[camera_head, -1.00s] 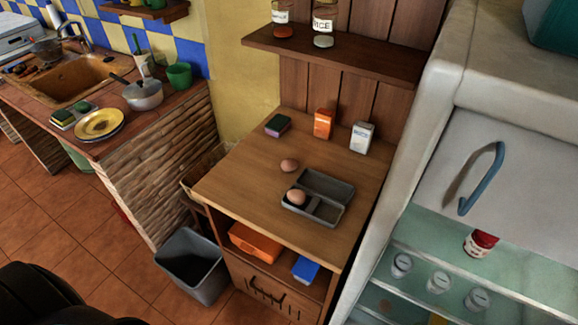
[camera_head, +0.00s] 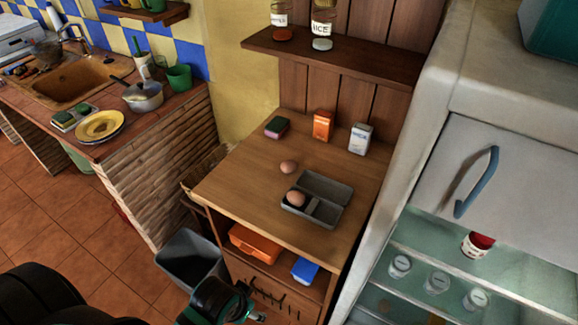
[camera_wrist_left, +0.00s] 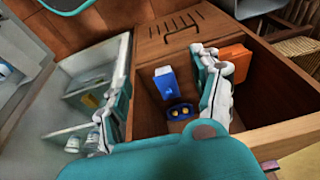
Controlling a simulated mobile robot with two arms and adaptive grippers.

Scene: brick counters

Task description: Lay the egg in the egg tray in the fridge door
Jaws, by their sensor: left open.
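One brown egg (camera_head: 289,167) lies on the wooden counter. Another brown egg (camera_head: 295,198) sits in a compartment of a grey tray (camera_head: 330,188) on the same counter. The fridge (camera_head: 400,215) stands at the right, its lower part showing shelves with jars; I cannot make out an egg tray in its door. My left gripper (camera_head: 250,303) is low in front of the wooden cabinet, well below the eggs. In the left wrist view its fingers (camera_wrist_left: 163,62) are spread apart with nothing held between them. My right gripper is not in view.
The cabinet's open shelf holds an orange box (camera_head: 255,243) and a blue box (camera_head: 305,270). A grey bin (camera_head: 190,265) stands beside it. A sponge (camera_head: 277,127) and two cartons stand at the counter's back. The blue freezer handle (camera_head: 478,183) sticks out.

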